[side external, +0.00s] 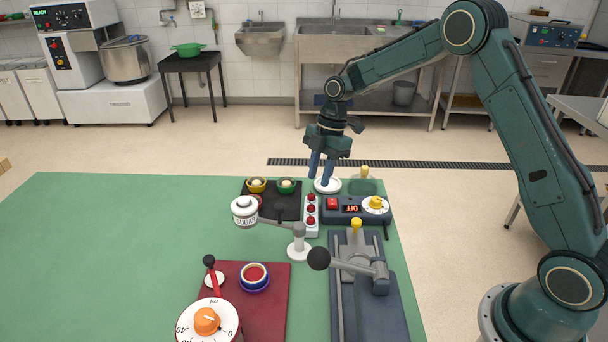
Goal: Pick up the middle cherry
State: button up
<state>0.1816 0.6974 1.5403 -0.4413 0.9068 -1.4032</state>
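Three red cherries sit in a row in a narrow white holder (312,231) near the middle of the green table. The middle cherry (311,209) lies between a far cherry (311,197) and a near cherry (311,221). My gripper (321,180) points down behind the holder, above and close to a white round dish (334,187). Its two blue fingers look apart with nothing between them. It is clear of the cherries.
Right of the holder stands a control box (343,216) with a red switch, an "OFF" display and a dial. To the left are a black mat (287,212) with two small bowls and a sugar jar (244,211). A grey lever device (365,290) stands in front. The table's left is clear.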

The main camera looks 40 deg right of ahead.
aim_at(312, 205)
jog(key=shift+x, duration=1.45)
jog(key=shift+x, duration=2.6)
grip_shut()
